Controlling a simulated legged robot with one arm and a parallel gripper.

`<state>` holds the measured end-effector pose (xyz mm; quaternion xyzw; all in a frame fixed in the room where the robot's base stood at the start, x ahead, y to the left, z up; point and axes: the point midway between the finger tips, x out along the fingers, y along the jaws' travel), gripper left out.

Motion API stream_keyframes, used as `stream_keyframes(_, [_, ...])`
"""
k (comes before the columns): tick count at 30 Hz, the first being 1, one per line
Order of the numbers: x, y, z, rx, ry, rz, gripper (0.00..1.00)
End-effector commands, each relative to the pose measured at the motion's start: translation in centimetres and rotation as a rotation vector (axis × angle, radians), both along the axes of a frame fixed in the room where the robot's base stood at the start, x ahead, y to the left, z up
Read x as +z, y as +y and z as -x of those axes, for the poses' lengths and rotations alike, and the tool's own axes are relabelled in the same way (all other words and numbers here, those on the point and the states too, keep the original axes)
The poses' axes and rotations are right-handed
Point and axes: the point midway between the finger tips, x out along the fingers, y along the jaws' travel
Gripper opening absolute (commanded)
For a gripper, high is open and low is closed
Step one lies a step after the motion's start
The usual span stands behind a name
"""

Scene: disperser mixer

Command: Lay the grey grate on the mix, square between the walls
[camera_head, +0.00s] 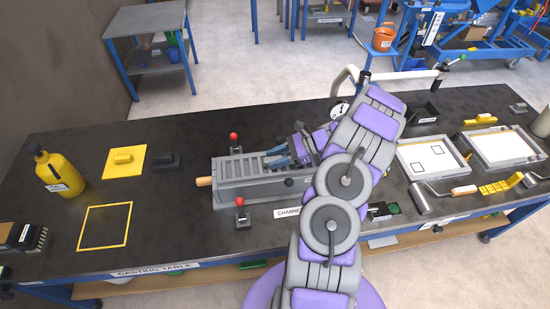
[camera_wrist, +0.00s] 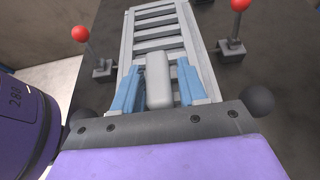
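The grey slatted grate (camera_wrist: 158,28) has a raised grey block handle (camera_wrist: 158,80) and lies within the long grey channel box, between its side walls. In the head view the slatted grate (camera_head: 238,168) shows at the box's left part; my arm hides the right part. My gripper (camera_wrist: 160,82) has its blue fingers on both sides of the handle, very close to it. I cannot tell whether they press on it. In the head view my gripper (camera_head: 290,157) is low over the channel box (camera_head: 262,189). The mix is not clearly visible.
Red-knobbed clamps (camera_head: 234,142) (camera_head: 240,212) stand at both long sides of the box. Trays (camera_head: 432,176) and a roller (camera_head: 420,199) are at right.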

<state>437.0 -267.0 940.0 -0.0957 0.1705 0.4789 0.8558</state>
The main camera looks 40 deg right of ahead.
Motion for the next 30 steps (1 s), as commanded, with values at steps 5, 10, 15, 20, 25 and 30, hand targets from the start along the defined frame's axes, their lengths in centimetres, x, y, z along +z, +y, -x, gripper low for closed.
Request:
stream_keyframes(5, [0.0,0.0,0.0,0.000,0.001,0.000,0.57])
stream_keyframes(10, [0.0,0.3,0.0,0.001,0.002,0.001,0.57])
stream_keyframes(15, [0.0,0.4,0.0,0.001,0.002,0.001,0.57])
stream_keyframes(20, [0.0,0.3,0.0,0.001,0.002,0.000,0.57])
stream_keyframes(25, [0.3,0.0,0.1,0.000,0.001,0.000,0.57])
stream_keyframes(30, [1.4,-2.2,1.3,-0.002,0.000,0.004,0.57])
